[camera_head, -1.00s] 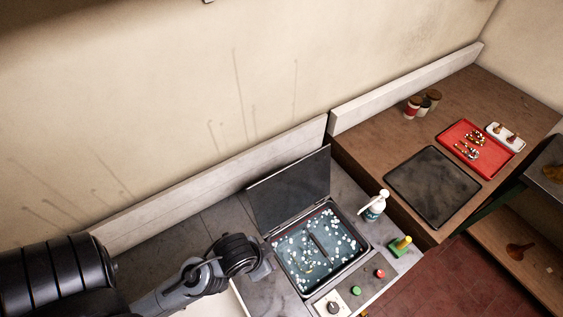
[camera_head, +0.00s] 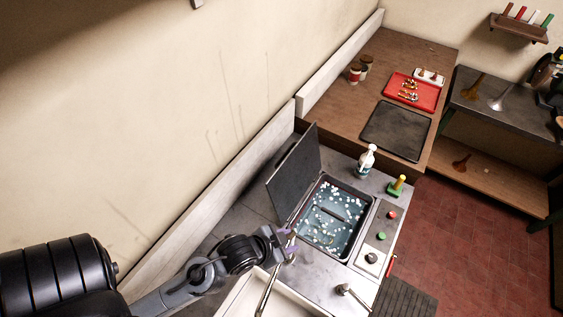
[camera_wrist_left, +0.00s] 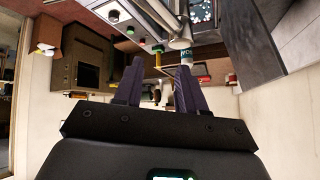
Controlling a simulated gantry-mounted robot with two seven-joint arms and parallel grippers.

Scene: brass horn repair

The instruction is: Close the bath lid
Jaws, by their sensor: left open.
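The bath (camera_head: 353,252) is a sunken metal basin of bluish liquid with white foam flecks, set in the grey counter. Its dark grey lid (camera_head: 293,175) stands open and tilted up along the wall side of the basin. In the left wrist view the lid seems to be the dark panel (camera_wrist_left: 242,48) at the upper right. My left gripper (camera_head: 288,242) is open and empty, beside the bath's near left corner, below the lid's lower end and apart from its upper edge. Its two purple fingers (camera_wrist_left: 160,78) show spread in the left wrist view. My right gripper is out of view.
A control panel with a green button (camera_head: 381,236), a red button (camera_head: 392,215) and a knob (camera_head: 371,258) lines the bath's right side.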

